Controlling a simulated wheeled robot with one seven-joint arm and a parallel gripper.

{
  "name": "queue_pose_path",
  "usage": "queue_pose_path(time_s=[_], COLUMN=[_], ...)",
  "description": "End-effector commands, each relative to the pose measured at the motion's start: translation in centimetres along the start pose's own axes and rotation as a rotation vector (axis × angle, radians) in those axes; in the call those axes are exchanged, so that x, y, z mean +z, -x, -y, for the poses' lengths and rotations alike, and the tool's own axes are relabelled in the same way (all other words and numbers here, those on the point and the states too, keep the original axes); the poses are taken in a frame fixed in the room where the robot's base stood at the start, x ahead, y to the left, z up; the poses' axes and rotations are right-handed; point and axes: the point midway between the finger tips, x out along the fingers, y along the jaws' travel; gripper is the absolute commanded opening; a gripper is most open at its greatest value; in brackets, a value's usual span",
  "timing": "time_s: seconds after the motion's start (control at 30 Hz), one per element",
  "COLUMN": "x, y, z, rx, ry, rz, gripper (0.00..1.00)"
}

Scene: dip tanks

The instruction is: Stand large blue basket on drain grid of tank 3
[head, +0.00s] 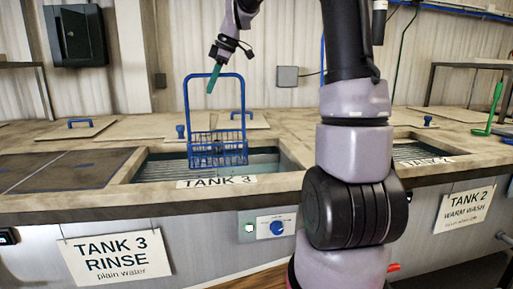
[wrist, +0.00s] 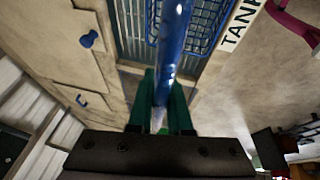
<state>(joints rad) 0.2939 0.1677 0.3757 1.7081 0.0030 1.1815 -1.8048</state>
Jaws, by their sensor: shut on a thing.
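The large blue basket (head: 218,149) has a tall handle and hangs or stands in the opening of tank 3, near the front rim with the TANK 3 label (head: 217,181). My gripper (head: 212,78) has green fingers and is shut on the top of the basket's handle. In the wrist view the green fingers (wrist: 162,105) close around the blue handle, and the basket (wrist: 192,25) lies beyond. The drain grid (head: 165,168) shows as slats in the tank, beside the basket. I cannot tell whether the basket's bottom touches it.
Tank 2's opening (head: 410,150) is at the right, partly behind my arm. A dark panelled cover (head: 65,170) lies left of tank 3. A blue knob (head: 180,131) stands behind the opening. A green upright tool (head: 494,105) stands at the far right.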

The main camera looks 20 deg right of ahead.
Motion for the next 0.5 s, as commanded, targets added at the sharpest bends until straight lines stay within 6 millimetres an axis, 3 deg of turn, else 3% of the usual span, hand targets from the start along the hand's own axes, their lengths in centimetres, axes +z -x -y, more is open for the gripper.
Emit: queue_pose_path(time_s=[0.5], x=[-6.4], y=[-2.7], z=[0.0], rx=[-0.001], ry=[0.003], rz=[-0.002], gripper=[0.00])
